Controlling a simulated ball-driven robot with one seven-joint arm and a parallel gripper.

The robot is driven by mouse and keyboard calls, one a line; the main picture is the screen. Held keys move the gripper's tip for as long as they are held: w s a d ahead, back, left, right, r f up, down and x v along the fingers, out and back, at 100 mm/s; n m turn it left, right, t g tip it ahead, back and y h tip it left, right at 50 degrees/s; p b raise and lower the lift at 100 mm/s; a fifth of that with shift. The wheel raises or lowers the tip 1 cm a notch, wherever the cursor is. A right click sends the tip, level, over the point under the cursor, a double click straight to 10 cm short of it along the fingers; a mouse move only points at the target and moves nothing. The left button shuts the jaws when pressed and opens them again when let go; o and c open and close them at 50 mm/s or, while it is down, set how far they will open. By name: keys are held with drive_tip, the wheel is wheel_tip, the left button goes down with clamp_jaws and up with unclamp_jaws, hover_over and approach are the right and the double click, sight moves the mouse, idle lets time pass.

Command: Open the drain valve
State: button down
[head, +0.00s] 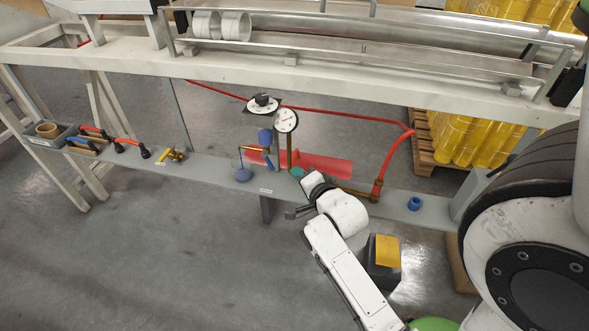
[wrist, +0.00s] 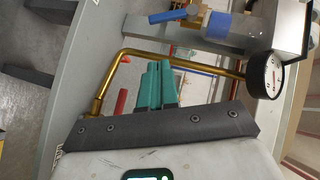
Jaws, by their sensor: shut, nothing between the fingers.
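My gripper (head: 297,173) reaches in over the grey shelf in front of the pipe assembly. In the wrist view, its teal fingers (wrist: 155,86) are together and empty, near a bent brass pipe (wrist: 112,72). The fingers overlap the pipe in the picture; contact cannot be told. No part is clearly marked as the drain valve. A brass fitting with a blue lever (wrist: 168,16) is at the top of the wrist view. A red handle-like piece (wrist: 120,103) shows left of the fingers, partly hidden. A white pressure gauge (head: 286,120) stands above my gripper.
A red hose (head: 392,155) runs to a brass fitting at the right. A blue cap (head: 414,203) sits right.

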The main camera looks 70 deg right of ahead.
drive_tip(key=v, duration=0.6)
drive_tip(key=shift+s+a+p, duration=0.2)
drive_tip(key=shift+s+p, duration=0.05)
drive_tip(key=shift+p, duration=0.1)
